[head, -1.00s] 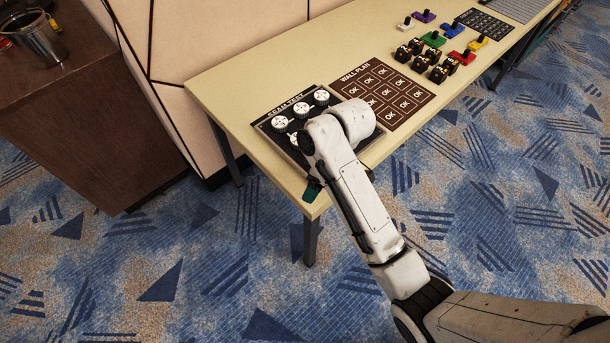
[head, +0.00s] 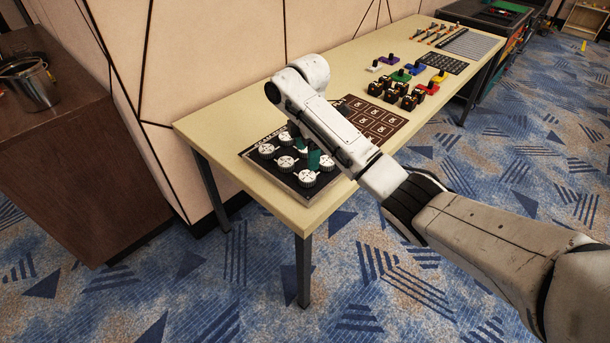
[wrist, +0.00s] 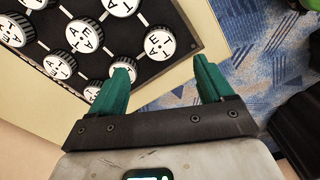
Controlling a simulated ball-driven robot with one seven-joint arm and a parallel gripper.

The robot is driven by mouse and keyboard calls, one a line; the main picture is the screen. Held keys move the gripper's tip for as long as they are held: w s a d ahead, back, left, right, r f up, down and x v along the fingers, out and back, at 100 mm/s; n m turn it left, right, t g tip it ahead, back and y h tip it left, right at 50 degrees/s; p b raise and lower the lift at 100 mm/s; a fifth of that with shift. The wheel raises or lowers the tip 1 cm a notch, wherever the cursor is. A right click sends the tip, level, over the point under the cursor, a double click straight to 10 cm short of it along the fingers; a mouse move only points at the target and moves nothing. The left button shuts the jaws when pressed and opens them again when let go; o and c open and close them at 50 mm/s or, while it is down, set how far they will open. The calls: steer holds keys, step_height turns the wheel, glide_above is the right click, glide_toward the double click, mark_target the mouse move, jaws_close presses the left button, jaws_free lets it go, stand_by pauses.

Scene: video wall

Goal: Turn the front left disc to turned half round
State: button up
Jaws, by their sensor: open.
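A dark board (head: 252,165) lies near the table's close end and carries several round white-topped discs with dark ridged sides. The front left disc (head: 307,178) appears to be the one nearest me, by the board's close corner. In the wrist view this disc (wrist: 158,42) shows its marked face ahead of the gap between my fingers. My gripper (head: 307,151) has green fingers and is open and empty above the board. In the wrist view my gripper (wrist: 161,60) has its left finger overlapping neighbouring discs. My arm hides part of the board. Contact cannot be told.
The pale table (head: 225,115) runs away to the upper right. Beyond the board lie a brown plan panel (head: 375,120), black blocks (head: 402,95) and coloured knobbed pieces (head: 438,77). A brown cabinet (head: 75,150) with a metal pot (head: 35,88) stands left. Carpeted floor is open in front.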

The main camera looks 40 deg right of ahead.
mark_target(307, 175)
step_height(307, 175, down, 8)
steer(key=shift+f, duration=0.1)
steer(key=shift+c, duration=0.4)
steer(key=c, duration=1)
steer(key=shift+o, duration=0.2)
steer(key=shift+m, duration=0.4)
steer(key=m+p, duration=0.2)
steer(key=p, duration=0.1)
steer(key=shift+a+r+m, duration=0.1)
steer(key=shift+r+m, duration=0.1)
steer(key=shift+m, duration=0.2)
steer(key=m+p, duration=0.2)
steer(key=m, duration=0.2)
steer(key=shift+m, duration=0.3)
steer(key=m+p, duration=0.1)
steer(key=m, duration=0.3)
steer(key=shift+f+m+p, duration=0.1)
steer(key=shift+m+p, duration=0.2)
steer(key=shift+p, duration=0.05)
steer(key=m, duration=0.4)
steer(key=shift+m+p, duration=0.35)
steer(key=shift+m, duration=0.05)
